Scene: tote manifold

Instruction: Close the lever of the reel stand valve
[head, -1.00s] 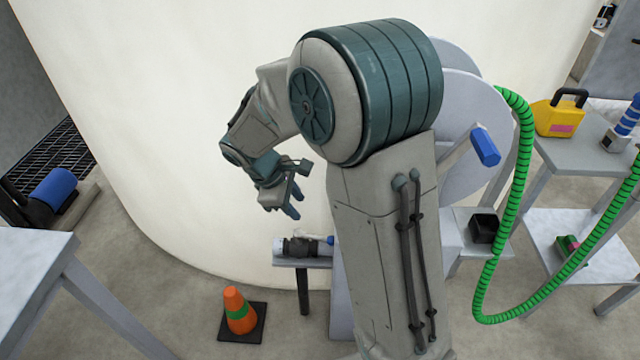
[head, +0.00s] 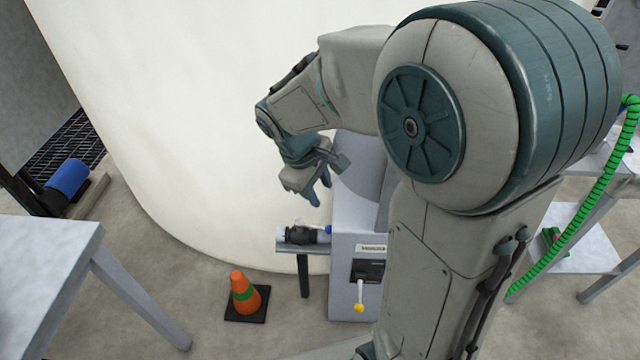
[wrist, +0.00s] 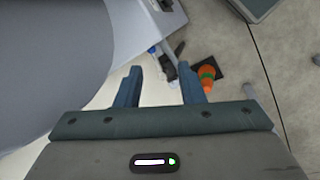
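A dark valve (head: 302,235) sits on a small grey shelf attached to the left of the grey reel stand (head: 346,215). A blue lever (head: 328,229) shows at the valve's right end; its exact angle is too small to tell. The valve also shows in the wrist view (wrist: 168,68), beyond my fingers, with a blue part beside it. My gripper (head: 321,192) is above the valve, pointing down and apart from it. In the wrist view my gripper (wrist: 160,78) has its two blue fingers spread, with nothing held between them.
The stand's front has a black box and a yellow-knobbed handle (head: 359,305). An orange cone (head: 245,297) stands on the floor left of the stand. A grey table (head: 50,265) is at left, a green hose (head: 590,200) at right. The large cream wall curves behind.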

